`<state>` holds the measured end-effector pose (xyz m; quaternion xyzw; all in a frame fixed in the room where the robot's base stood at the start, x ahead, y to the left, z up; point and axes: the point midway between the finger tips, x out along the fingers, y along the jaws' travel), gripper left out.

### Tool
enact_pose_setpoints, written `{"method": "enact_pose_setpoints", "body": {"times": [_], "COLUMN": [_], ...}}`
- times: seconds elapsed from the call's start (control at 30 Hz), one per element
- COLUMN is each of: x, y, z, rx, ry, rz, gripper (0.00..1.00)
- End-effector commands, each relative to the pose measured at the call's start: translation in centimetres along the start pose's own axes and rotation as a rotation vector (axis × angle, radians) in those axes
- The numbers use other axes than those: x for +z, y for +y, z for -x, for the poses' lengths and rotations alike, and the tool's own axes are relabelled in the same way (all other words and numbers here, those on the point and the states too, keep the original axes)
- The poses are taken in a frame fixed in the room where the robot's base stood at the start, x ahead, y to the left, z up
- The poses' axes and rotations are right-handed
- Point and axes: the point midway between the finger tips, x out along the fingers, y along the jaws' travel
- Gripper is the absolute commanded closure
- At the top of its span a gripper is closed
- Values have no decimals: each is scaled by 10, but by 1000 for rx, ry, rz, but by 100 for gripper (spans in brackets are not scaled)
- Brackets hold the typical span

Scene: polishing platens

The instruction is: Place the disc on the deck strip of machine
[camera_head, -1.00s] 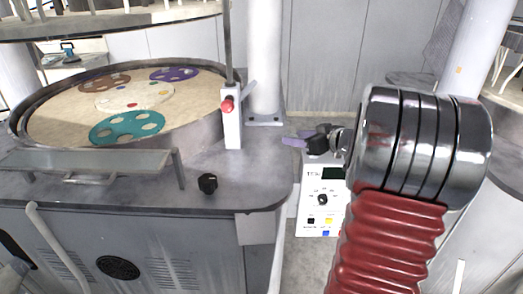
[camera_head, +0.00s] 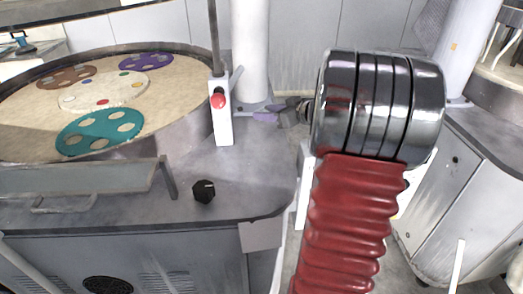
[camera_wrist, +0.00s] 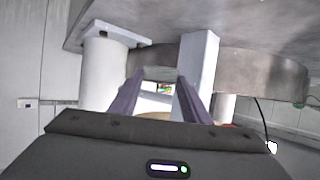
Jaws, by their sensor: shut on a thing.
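My gripper (camera_head: 265,116) is at the end of my arm, low beside the machine's right rear corner, just right of the white post with a red button (camera_head: 222,112). In the wrist view its two purple fingers (camera_wrist: 157,98) stand apart. A small tan edge (camera_wrist: 155,116) shows between them near their base; it may be the disc, most of which is hidden. The machine's grey deck (camera_head: 245,175) shows bare beside and in front of the round platen (camera_head: 25,115). I cannot tell which part of it is the strip.
A black knob (camera_head: 204,191) stands on the deck. A grey raised shelf (camera_head: 80,178) crosses the platen's front. Teal (camera_head: 100,133), brown (camera_head: 66,78) and purple (camera_head: 146,61) holed plates lie on the platen. A white column (camera_head: 250,50) rises behind the gripper.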

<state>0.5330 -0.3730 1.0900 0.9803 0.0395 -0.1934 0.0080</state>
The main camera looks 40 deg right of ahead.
Motion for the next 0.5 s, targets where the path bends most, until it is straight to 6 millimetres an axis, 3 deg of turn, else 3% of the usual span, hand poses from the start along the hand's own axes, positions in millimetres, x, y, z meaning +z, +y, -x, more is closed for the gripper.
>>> {"method": "enact_pose_setpoints", "body": {"times": [0.27, 0.5], "x": [2, 32], "y": [0, -2], "z": [-2, -15], "rx": [-1, -6], "ry": [0, -2], "rz": [0, -2], "gripper": [82, 82]}}
